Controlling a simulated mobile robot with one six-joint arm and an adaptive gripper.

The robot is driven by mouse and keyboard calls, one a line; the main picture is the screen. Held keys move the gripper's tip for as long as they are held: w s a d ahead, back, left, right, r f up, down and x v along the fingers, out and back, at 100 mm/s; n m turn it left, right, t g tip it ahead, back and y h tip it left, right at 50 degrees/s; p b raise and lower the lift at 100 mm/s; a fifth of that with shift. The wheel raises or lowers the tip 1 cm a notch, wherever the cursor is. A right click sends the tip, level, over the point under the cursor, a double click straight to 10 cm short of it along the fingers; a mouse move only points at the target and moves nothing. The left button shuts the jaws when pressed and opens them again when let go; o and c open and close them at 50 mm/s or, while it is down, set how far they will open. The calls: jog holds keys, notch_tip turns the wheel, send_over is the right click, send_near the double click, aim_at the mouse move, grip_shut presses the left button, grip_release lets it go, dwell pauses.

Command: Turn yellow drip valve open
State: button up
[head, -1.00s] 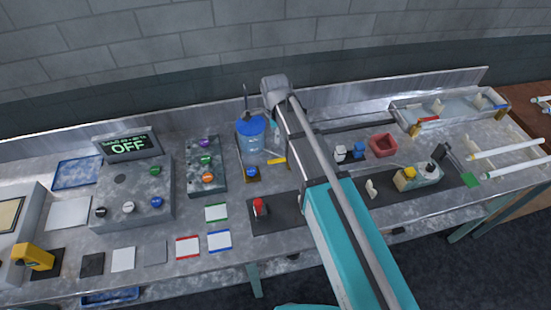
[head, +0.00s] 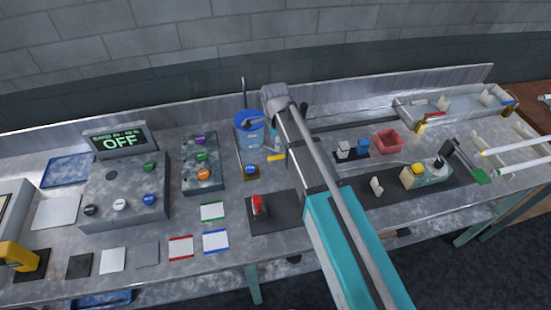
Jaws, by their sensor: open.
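The yellow drip valve (head: 276,157) is a small yellow handle at the lower right side of the blue-lidded container (head: 249,138), near the back of the bench. My arm reaches from the bottom right, and its wrist is just right of the lid. My gripper (head: 256,122) is small in the view and appears at the blue lid, above and left of the valve. It is open. Its fingers are hard to make out, and I cannot tell whether it touches the lid. I see no contact with the valve. My arm covers the area right of the valve.
A red object (head: 258,205) stands on a dark mat in front. A red bin (head: 388,142) is right of my arm.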

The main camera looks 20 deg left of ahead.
aim_at(275, 157)
jog(key=shift+f+b, duration=3.15)
jog(key=shift+f, duration=0.3)
jog(key=shift+c, duration=0.3)
grip_shut()
